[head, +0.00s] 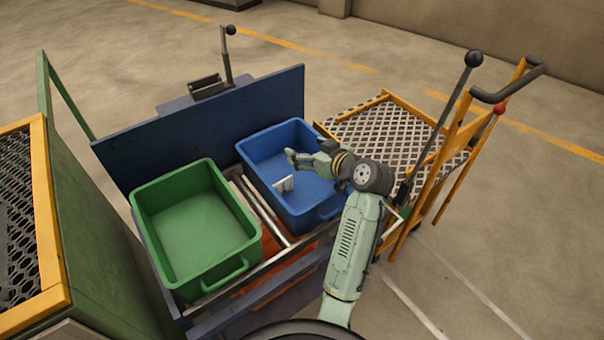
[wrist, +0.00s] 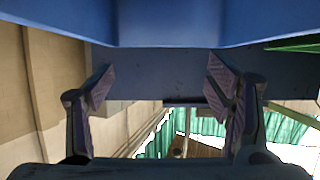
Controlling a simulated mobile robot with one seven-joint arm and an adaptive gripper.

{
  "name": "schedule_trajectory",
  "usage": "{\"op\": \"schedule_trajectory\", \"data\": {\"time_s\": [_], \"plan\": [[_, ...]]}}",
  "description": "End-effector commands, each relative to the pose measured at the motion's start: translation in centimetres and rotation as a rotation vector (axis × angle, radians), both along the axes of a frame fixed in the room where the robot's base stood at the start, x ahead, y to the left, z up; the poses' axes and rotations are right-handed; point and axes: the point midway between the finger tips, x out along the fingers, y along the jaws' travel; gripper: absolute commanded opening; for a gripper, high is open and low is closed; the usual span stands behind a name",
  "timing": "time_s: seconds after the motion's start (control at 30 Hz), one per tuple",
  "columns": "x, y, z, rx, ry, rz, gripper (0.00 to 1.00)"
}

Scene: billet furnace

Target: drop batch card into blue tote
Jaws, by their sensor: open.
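The blue tote (head: 262,146) stands on the rail frame, right of the green tote. A small white piece, which looks like the batch card (head: 284,185), shows within the blue tote's outline, below my gripper. It looks tilted, and I cannot tell whether it touches the tote floor. My gripper (head: 291,157) is over the blue tote, its fingers pointing left. In the wrist view the two fingers of my gripper (wrist: 160,88) are spread apart with nothing between them. The card does not show in the wrist view.
The empty green tote (head: 195,243) stands beside the blue one. A dark blue panel (head: 210,125) rises behind both totes. An orange cart (head: 395,125) with a mesh deck and upright levers is close on the right. A green, yellow-edged mesh unit (head: 48,215) is at left.

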Motion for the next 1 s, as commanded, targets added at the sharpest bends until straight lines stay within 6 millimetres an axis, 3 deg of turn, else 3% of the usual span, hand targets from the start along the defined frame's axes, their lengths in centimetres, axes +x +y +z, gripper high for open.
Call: {"op": "schedule_trajectory", "data": {"time_s": [0.2,0.43,1.0], "plan": [[-3.7,-2.8,1.9,-0.001,-0.002,-0.004,0.73],[-6.4,-4.7,3.3,0.000,0.000,-0.002,0.73],[-7.2,-5.2,3.6,0.000,0.001,0.000,0.73]]}}
